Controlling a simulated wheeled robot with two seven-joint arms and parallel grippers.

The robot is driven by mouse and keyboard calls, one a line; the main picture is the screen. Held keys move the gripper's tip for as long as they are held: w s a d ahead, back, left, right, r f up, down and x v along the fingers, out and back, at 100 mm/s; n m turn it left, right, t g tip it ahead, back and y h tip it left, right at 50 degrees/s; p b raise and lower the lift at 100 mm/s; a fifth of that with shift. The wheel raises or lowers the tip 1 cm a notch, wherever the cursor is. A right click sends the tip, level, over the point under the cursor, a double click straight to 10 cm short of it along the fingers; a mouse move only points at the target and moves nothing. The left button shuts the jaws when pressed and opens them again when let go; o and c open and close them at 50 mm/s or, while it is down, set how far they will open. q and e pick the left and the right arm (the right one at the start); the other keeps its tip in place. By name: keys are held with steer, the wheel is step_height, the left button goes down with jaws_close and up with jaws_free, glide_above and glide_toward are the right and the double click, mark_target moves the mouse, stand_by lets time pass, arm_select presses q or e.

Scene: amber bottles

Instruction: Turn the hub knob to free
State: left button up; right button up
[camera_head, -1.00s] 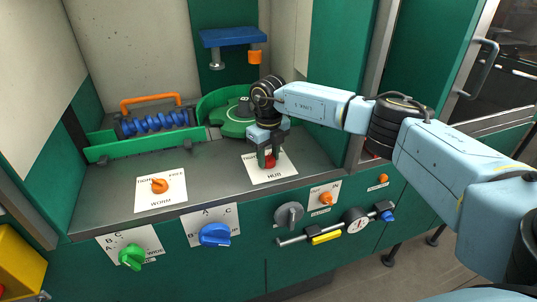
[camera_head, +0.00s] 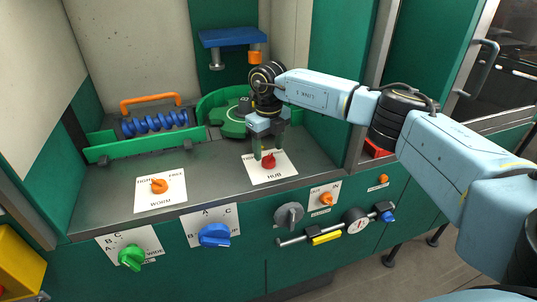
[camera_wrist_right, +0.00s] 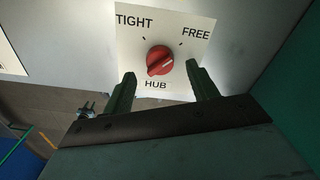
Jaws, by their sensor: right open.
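The red hub knob (camera_head: 268,161) sits on a white card (camera_head: 272,174) on the grey worktop. In the right wrist view the knob (camera_wrist_right: 159,61) shows whole between the words TIGHT at upper left and FREE at upper right. My right gripper (camera_head: 268,152) is open, pointing down just above the knob. In the wrist view its two green fingers (camera_wrist_right: 160,73) stand apart, one to each side of the knob's near edge, with no visible contact. My left gripper is not in view.
An orange worm knob (camera_head: 160,186) is on another card to the left. A green round fixture (camera_head: 230,118) and a blue worm screw (camera_head: 155,123) stand behind. The front panel has a green knob (camera_head: 132,257), a blue knob (camera_head: 215,235) and a grey knob (camera_head: 289,215).

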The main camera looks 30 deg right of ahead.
mark_target(268, 156)
step_height(268, 156, up, 10)
stand_by(0.3)
stand_by(0.3)
